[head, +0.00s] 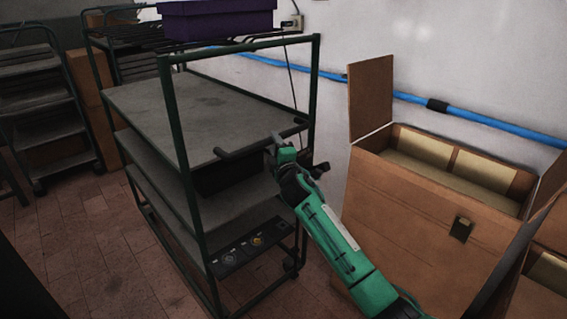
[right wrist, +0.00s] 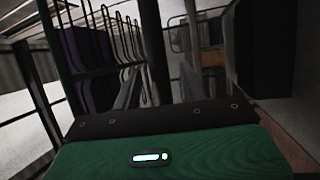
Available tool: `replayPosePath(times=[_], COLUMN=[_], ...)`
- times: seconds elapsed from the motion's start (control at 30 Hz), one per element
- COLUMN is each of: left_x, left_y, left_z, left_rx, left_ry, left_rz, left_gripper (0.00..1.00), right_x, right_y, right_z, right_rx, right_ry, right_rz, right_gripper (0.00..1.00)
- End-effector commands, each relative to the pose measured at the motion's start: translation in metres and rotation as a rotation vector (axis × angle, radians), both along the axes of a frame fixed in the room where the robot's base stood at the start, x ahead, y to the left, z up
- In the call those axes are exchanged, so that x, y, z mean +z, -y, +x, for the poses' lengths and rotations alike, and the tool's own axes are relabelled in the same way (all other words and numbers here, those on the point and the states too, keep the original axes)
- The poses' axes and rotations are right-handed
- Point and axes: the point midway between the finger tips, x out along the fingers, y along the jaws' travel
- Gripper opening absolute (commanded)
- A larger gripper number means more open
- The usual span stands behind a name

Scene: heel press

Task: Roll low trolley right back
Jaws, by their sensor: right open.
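A tall, dark green framed trolley (head: 165,115) with grey shelves stands left of centre in the head view. A dark bar with blunt ends (head: 240,146) crosses in front of its upper shelf. My right gripper (head: 282,148) is open beside the trolley's near right side, at about upper shelf height. My left gripper is not in view.
A large open cardboard box (head: 425,205) stands close on the right. A blue pipe (head: 480,118) runs along the white wall. Another wheeled rack (head: 45,105) stands at far left. The tiled floor (head: 85,250) at front left is clear.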

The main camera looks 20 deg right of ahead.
Motion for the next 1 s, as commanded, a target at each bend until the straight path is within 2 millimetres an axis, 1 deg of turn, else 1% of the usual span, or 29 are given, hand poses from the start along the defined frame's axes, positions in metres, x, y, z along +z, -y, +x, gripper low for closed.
replayPosePath(times=[0.03,0.1,0.3,0.4,0.5,0.6,0.77,1.0], left_x=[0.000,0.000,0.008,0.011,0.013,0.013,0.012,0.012], left_y=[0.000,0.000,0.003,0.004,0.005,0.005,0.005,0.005], left_z=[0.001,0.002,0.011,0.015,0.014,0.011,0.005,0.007], left_rx=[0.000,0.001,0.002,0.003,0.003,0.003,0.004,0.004], left_ry=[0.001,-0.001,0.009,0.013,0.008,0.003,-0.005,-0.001], left_rz=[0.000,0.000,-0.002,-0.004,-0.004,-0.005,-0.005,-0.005], left_gripper=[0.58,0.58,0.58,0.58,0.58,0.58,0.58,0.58], right_x=[-0.003,-0.006,-0.012,-0.014,-0.015,-0.016,-0.016,-0.016], right_y=[0.000,0.000,-0.001,-0.001,-0.001,-0.001,-0.001,-0.001], right_z=[-0.010,-0.023,-0.058,-0.071,-0.080,-0.084,-0.086,-0.086], right_rx=[0.001,0.001,0.000,0.001,0.000,-0.001,-0.001,0.000], right_ry=[-0.001,-0.001,-0.001,0.000,-0.001,-0.001,0.000,0.000], right_rz=[-0.002,-0.002,-0.001,-0.001,-0.001,-0.001,0.000,0.000], right_gripper=[0.43,0.43,0.43,0.43,0.43,0.43,0.43,0.43])
